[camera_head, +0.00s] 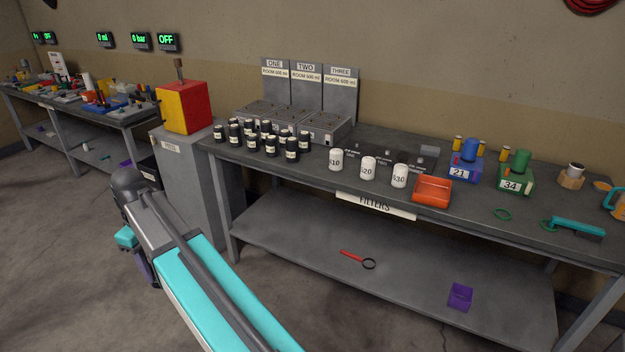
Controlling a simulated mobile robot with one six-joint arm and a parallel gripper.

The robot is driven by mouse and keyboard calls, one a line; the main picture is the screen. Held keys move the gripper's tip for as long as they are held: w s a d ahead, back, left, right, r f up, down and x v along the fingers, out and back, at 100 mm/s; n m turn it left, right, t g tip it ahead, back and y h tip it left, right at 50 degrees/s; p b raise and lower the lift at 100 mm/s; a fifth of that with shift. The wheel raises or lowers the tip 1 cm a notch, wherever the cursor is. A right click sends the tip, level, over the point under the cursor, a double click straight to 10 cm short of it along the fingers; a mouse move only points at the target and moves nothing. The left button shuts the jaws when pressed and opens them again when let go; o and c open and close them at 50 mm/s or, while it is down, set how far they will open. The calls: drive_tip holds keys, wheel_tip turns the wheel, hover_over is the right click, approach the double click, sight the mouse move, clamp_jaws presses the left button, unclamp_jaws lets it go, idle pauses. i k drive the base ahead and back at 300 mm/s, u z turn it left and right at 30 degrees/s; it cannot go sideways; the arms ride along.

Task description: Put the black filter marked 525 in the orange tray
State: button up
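Several black filters (291,151) with small pale labels stand upright in a group at the left end of the filter bench. Their numbers are too small to read, so I cannot tell which is 525. The orange tray (432,190) sits near the front edge of the bench, right of the white filters, and looks empty. My arm crosses the lower left of the view, in front of the bench and away from the filters and tray. No gripper fingers can be made out.
White filters marked 510 (336,160), 520 (368,169) and 530 (399,176) stand between the black filters and tray. Grey boxes (325,128) stand behind. Blue holder 21 (466,168) and green holder 34 (515,178) are to the right. A grey cabinet (187,180) adjoins the bench.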

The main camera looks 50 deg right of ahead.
sight(431, 194)
drive_tip(key=z, duration=0.4)
drive_tip(key=i, duration=0.5)
drive_tip(key=z, duration=0.7)
drive_tip(key=i, duration=0.45)
drive_tip(key=z, duration=0.25)
